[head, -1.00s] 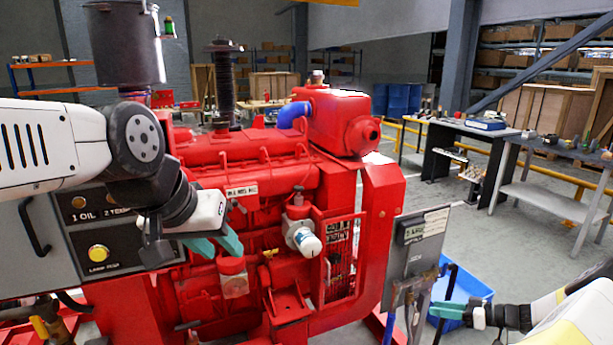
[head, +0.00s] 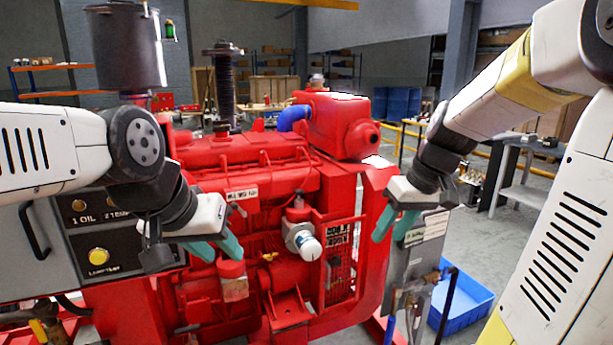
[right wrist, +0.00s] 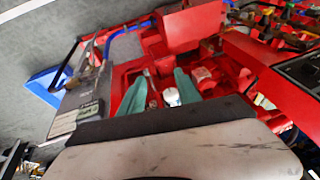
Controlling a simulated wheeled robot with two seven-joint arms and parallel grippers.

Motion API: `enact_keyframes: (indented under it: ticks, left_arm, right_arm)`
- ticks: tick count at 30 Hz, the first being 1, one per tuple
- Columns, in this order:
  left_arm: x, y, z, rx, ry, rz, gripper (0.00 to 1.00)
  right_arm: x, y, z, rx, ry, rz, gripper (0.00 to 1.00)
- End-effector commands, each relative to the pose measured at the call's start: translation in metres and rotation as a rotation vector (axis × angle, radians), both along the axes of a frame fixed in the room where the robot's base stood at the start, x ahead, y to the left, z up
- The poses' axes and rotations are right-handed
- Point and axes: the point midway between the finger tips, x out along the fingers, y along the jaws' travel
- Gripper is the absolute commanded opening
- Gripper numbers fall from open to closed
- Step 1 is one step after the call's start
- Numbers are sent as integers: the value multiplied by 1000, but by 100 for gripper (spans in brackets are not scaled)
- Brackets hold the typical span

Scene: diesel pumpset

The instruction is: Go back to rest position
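My left gripper (head: 217,248) is at the left, in front of the red diesel engine (head: 250,170). Its teal fingers look spread apart with nothing between them. My right gripper (head: 393,227) is raised at the right, in front of the engine's right end and beside the grey panel (head: 410,265). Its teal fingers are apart and empty; in the right wrist view the fingers (right wrist: 158,92) stand open, with the white filter (right wrist: 172,97) seen beyond and between them.
A grey control box (head: 100,240) stands behind my left arm. A blue bin (head: 465,303) lies on the floor at the right, below my right arm. A workbench (head: 515,170) stands at the back right. A dark cylinder (head: 125,48) is at the upper left.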

Motion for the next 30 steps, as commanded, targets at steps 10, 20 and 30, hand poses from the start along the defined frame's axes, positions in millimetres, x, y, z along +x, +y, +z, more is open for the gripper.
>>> enact_keyframes:
  ticks: [10,20,30]
  left_arm:
    - [0,0,0,0,0,0,36]
    - [0,0,0,0,0,0,36]
    - [0,0,0,0,0,0,36]
  right_arm:
    - [-104,32,43,-13,-177,-245,40]
    - [-131,36,43,32,-233,-330,40]
    - [-131,36,43,32,-233,-331,40]
